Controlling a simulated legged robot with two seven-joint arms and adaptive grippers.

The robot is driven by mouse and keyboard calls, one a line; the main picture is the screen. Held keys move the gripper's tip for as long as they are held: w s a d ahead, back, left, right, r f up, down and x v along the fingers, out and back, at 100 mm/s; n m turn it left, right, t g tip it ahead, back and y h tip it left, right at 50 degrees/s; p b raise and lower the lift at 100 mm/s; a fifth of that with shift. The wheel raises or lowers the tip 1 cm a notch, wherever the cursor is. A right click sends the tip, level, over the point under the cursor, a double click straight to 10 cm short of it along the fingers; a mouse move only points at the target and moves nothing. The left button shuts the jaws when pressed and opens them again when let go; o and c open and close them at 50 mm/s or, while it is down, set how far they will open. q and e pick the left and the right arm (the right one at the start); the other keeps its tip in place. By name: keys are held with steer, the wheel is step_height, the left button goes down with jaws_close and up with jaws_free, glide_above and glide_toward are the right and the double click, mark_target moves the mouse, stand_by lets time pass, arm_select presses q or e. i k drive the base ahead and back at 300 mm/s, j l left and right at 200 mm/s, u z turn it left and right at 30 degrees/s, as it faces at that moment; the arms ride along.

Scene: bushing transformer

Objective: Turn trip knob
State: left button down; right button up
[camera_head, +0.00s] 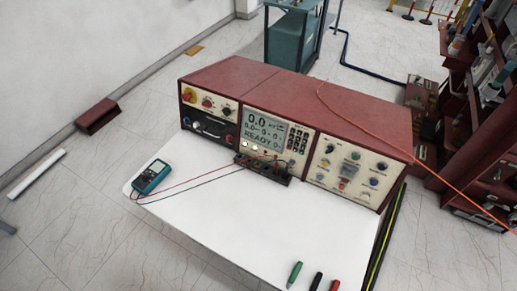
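A dark red test console (300,92) with three cream front panels stands at the back of a white table (235,222). The left panel has a red knob on yellow (189,95) and smaller red and black knobs. The middle panel has a display (264,128) reading "0.0" and "READY". The right panel (345,172) carries several small coloured knobs or buttons. The labels are too small to read, so I cannot tell which knob is the trip knob. Neither of my grippers is in view.
A teal multimeter (151,177) lies at the table's left, its red and black leads running to a dark terminal block (263,171). Green (295,273), black and red handles lie at the front right. An orange cable (380,140) crosses the console. The table's middle is clear.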

mark_target(208, 104)
steer(key=j+z, duration=0.35)
steer(key=j, duration=0.2)
steer(key=k+j+z, duration=0.15)
steer(key=j+z, duration=0.2)
steer(key=j, duration=0.15)
